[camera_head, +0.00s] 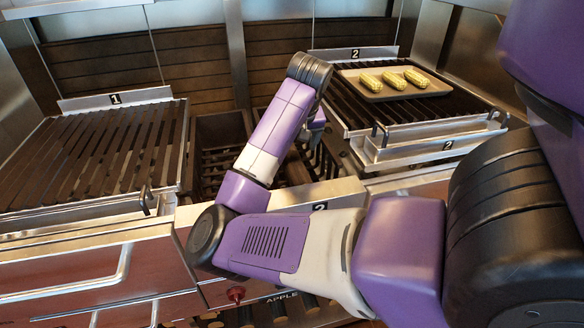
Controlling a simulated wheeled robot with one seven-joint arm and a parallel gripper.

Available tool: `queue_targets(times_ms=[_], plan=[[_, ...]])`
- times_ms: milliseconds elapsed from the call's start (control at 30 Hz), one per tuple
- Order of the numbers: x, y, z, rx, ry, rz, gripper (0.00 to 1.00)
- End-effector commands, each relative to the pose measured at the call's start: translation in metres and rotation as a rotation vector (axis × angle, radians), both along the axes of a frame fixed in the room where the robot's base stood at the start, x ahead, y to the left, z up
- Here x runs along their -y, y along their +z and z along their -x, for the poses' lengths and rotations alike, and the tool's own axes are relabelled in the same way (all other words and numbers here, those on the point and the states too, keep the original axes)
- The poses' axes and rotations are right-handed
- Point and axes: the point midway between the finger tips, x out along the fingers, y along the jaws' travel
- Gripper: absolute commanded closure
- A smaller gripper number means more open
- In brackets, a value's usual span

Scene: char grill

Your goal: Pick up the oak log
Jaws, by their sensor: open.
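I cannot pick out an oak log; no log in view is visibly marked as oak. My purple and white arm reaches up the middle, and its wrist bends down over the dark gap between the two grills. My gripper (314,130) is at the arm's far end, partly hidden behind the forearm. It is open, and I see nothing held in it. What lies directly beneath it is mostly hidden by the arm.
Grill 1 (95,150) is bare at left. Grill 2 (440,108) at right holds a tray (352,75) with three corn cobs (395,81). Between them is a dark slatted bay (215,150). Dark cylinders (278,308) sit by an "APPLE" label at the bottom.

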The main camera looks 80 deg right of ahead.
Motion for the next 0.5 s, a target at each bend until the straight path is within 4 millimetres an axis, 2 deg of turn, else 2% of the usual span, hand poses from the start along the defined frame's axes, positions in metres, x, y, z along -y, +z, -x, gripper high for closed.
queue_targets(times_ms=[267,500], plan=[[0.008,-0.025,-0.006,0.0,0.004,-0.002,0.18],[0.017,-0.057,-0.012,-0.001,0.002,-0.003,0.18]])
